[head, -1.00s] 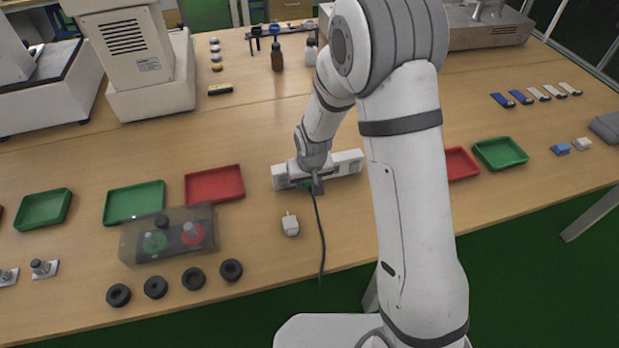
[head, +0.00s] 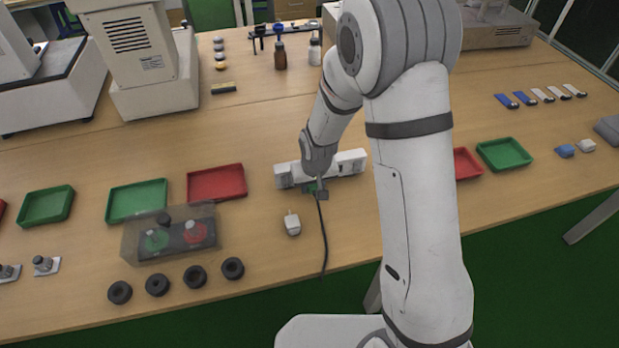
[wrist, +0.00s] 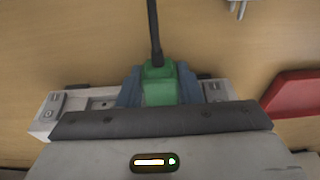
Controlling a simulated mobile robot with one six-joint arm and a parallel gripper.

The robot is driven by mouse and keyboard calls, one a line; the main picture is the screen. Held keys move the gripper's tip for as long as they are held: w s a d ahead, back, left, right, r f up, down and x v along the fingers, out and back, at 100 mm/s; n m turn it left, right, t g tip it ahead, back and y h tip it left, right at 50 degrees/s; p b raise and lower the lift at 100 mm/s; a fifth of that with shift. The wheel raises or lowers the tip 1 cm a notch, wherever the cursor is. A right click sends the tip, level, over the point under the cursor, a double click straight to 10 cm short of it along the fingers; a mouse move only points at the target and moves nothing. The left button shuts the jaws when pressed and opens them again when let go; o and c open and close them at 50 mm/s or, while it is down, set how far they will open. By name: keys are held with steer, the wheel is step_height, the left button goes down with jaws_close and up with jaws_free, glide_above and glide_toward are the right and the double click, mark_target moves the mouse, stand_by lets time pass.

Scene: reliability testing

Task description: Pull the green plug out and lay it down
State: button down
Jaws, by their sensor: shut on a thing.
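The green plug (wrist: 159,84) with its black cable (wrist: 154,30) sits between the two fingers of my gripper (wrist: 160,86) in the wrist view. My gripper is shut on it. In the head view my gripper (head: 316,191) is at the white power strip (head: 347,163), and a bit of green shows there, mostly hidden by the gripper. The strip also shows in the wrist view (wrist: 48,112), behind the gripper. Whether the plug is still seated in a socket cannot be told. The black cable runs from the gripper toward the table's front edge.
A white plug (head: 292,223) lies on the table left of the cable. A red tray (head: 216,183) and a green tray (head: 136,202) stand to the left. A clear-covered button box (head: 170,235) and several black rings (head: 194,277) are at front left.

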mark_target(315, 205)
steer(key=shift+s+d, duration=0.15)
steer(key=shift+s, duration=0.65)
steer(key=shift+s, duration=0.1)
steer(key=shift+s+d+b, duration=0.25)
steer(key=shift+s+b, duration=0.2)
steer(key=shift+s, duration=0.35)
steer(key=shift+f+b, duration=0.2)
steer(key=shift+b, duration=0.15)
stand_by(0.4)
steer(key=shift+f+b, duration=0.35)
steer(key=shift+f+b, duration=0.7)
steer(key=c, duration=0.9)
jaws_free()
steer(key=shift+s+r, duration=0.1)
steer(key=shift+r, duration=0.05)
